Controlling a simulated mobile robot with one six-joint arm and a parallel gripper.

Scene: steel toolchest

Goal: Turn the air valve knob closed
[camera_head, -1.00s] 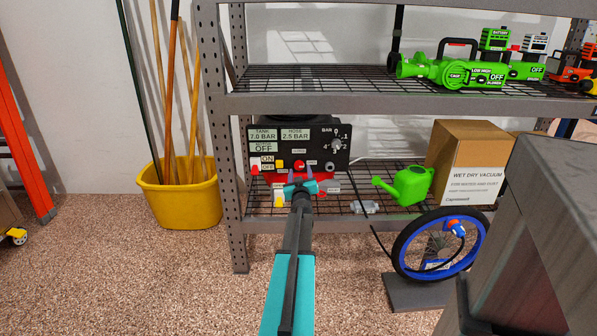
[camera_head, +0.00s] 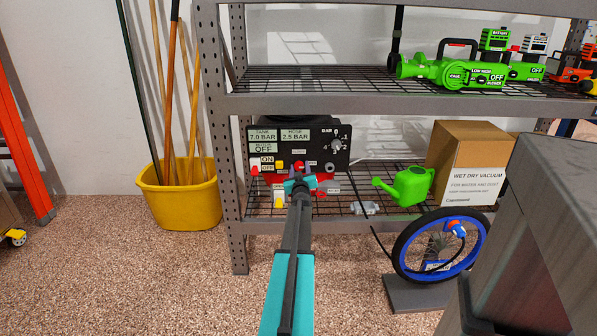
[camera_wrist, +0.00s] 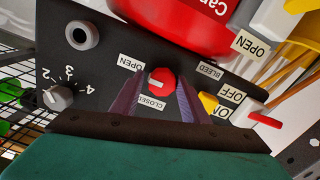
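The red air valve knob (camera_wrist: 163,76) is on the black compressor panel (camera_wrist: 108,60), seen upside down in the wrist view. It sits beside an OPEN label (camera_wrist: 130,62) and a CLOSED label (camera_wrist: 151,102). A small pale mark shows on its face; its exact setting is hard to tell. My gripper (camera_wrist: 158,84) is open, its two dark purple fingers on either side of the knob with visible gaps. In the head view my gripper (camera_head: 300,181) is at the panel's lower edge, just below the red knob (camera_head: 298,165).
A grey regulator knob (camera_wrist: 57,98) with numbers and a yellow bleed knob (camera_wrist: 208,102) flank the valve. A red ON/OFF switch (camera_wrist: 262,118) is farther right. A green watering can (camera_head: 408,185) and cardboard box (camera_head: 463,160) stand right of the compressor. Shelf posts (camera_head: 215,130) frame it.

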